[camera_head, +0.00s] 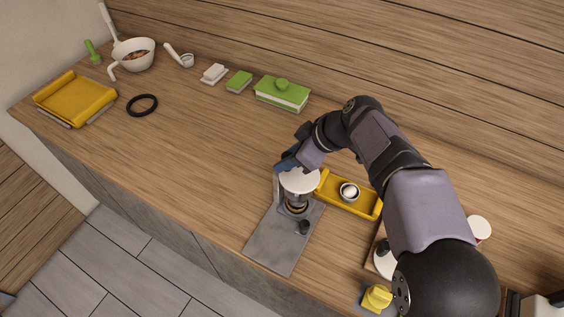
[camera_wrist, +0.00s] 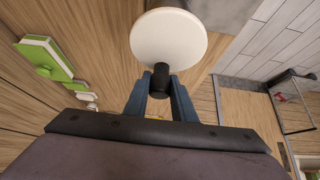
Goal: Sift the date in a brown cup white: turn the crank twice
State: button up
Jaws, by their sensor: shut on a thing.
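My gripper (camera_wrist: 160,88) is shut on a short black handle (camera_wrist: 161,75) that meets a white round disc (camera_wrist: 168,40) in the wrist view. In the head view my gripper (camera_head: 288,163) is at the back edge of this white disc (camera_head: 300,181). The disc sits at the top of a grey stand (camera_head: 277,190) on a grey base plate (camera_head: 270,245). Below the disc is a small dark and brown round part (camera_head: 296,207), mostly covered; I cannot tell whether it is the brown cup. No date is visible.
A yellow tray (camera_head: 368,205) holding a small cup with a white ball (camera_head: 349,191) lies close on the right. Green and white boxes (camera_head: 283,93), a black ring (camera_head: 142,105) and a yellow tray (camera_head: 75,98) are further left. The counter's middle left is clear.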

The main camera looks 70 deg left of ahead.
jog(key=shift+w+a, duration=0.25)
jog(key=shift+w, duration=0.25)
jog(key=shift+w+a, duration=0.2)
jog(key=shift+w, duration=0.75)
